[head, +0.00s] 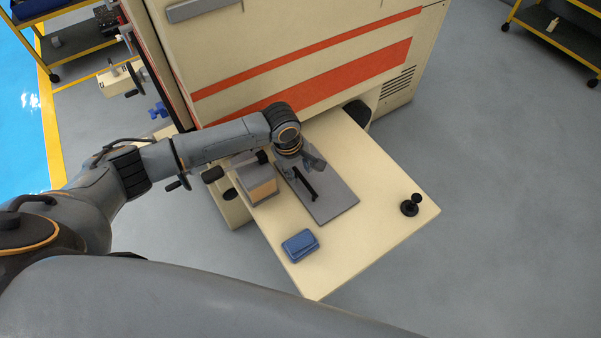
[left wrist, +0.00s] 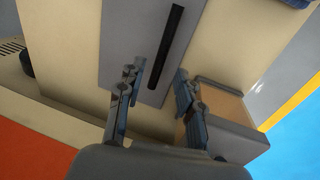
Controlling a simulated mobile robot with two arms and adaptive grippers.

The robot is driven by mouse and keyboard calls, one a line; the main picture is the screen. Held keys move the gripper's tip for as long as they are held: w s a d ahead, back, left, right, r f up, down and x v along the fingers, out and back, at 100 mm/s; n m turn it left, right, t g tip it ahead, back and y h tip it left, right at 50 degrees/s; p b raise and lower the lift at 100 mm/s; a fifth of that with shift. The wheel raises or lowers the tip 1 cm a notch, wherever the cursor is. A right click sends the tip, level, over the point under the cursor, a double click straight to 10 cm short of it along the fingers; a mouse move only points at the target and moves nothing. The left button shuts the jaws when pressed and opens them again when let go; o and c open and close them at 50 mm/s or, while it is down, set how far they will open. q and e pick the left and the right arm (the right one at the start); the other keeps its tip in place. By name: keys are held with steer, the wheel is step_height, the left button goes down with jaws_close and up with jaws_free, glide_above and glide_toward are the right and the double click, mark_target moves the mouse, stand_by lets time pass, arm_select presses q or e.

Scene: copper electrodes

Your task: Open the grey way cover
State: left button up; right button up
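The grey way cover (head: 335,201) is a flat grey plate lying on the cream table. A long black bar (head: 305,186) runs along it. In the left wrist view the cover (left wrist: 124,42) and the black bar (left wrist: 166,46) show beyond the fingers. My left gripper (head: 303,166) is over the far part of the cover. In the left wrist view its two fingers (left wrist: 160,70) are apart, with nothing between them, and the near end of the bar lies between the tips. I cannot tell the exact height above the cover. My right gripper is not in view.
A grey and tan block (head: 262,190) with black knobs stands left of the cover, close to my arm. A blue box (head: 300,245) lies near the table's front corner. A black knob (head: 410,206) stands at the right. The cream machine body (head: 290,50) rises behind.

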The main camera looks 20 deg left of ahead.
arm_select(q)
steer(key=shift+w+d+f, duration=0.1)
steer(key=shift+f, duration=0.5)
steer(key=shift+w+d+f, duration=0.1)
steer(key=shift+f, duration=0.45)
jaws_close()
